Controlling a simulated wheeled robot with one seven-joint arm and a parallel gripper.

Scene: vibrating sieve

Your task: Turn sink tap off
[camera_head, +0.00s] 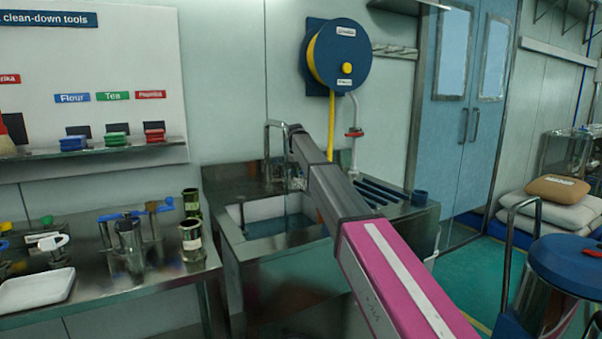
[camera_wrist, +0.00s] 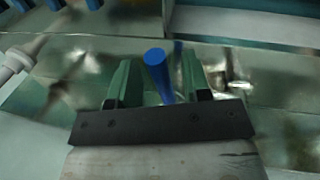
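The sink (camera_head: 233,240) is a steel unit against the wall with bluish water in its basin. The tap's arched spout (camera_head: 267,145) rises at the back of the sink, partly hidden by my arm. In the wrist view a blue handle (camera_wrist: 157,72) sticks up between the two green fingers of my gripper (camera_wrist: 158,82). Narrow gaps show on both sides of it, so the gripper looks open around the handle and not closed on it. In the head view my gripper is beside the tap, mostly hidden by my arm, and the handle cannot be made out clearly.
A blue hose reel (camera_head: 338,57) with a yellow hose hangs above the sink. A steel bench (camera_head: 150,272) with metal cups and blue-handled tools stands to the left. A blue-lidded drum (camera_head: 573,268) and stacked sacks (camera_head: 570,208) are at the right.

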